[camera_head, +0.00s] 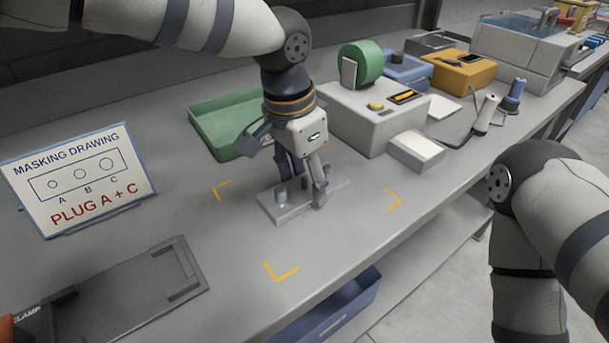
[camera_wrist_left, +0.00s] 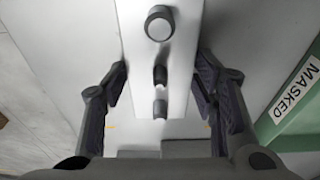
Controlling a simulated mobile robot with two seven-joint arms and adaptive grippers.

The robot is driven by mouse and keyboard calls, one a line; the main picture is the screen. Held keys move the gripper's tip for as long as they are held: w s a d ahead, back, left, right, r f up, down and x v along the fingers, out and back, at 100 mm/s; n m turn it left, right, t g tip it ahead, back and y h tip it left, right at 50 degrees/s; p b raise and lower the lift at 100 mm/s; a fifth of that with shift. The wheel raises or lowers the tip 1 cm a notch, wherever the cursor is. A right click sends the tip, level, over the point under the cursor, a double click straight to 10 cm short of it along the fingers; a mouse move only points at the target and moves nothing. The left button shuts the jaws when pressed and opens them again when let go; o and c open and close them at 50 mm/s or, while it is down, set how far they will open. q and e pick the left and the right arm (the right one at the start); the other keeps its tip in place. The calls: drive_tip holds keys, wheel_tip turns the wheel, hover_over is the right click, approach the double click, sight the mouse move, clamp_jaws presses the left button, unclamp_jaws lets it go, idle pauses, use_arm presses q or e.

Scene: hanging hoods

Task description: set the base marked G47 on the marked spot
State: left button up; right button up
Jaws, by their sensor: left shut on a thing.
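The base (camera_head: 288,212) is a light grey bar with upright posts; it also shows in the left wrist view (camera_wrist_left: 137,20), with three posts in a row. No G47 mark is readable. My left gripper (camera_head: 305,185) points down over the base, its fingers closed on the bar's two long sides; in the left wrist view the fingers (camera_wrist_left: 160,85) flank it. The marked spot is outlined by yellow corner marks (camera_head: 280,272) on the bench. The base is within the corners, at or just above the surface; I cannot tell which. My right gripper is out of view.
A masking drawing sign (camera_head: 80,180) stands at left, reading plug A + C. A dark clamp plate (camera_head: 115,305) lies in front. A green tray (camera_head: 215,140), labelled MASKED in the wrist view, and a white machine (camera_head: 370,120) stand behind. Bench is clear around the marks.

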sight(295, 192)
use_arm(q)
drive_tip(key=shift+r, duration=0.15)
drive_tip(key=o, duration=1.7)
drive_tip(key=shift+c, duration=0.2)
wheel_tip(295, 192, up, 12)
drive_tip(key=s+a, duration=0.1)
drive_tip(key=shift+a, duration=0.25)
drive_tip(key=shift+s, duration=0.1)
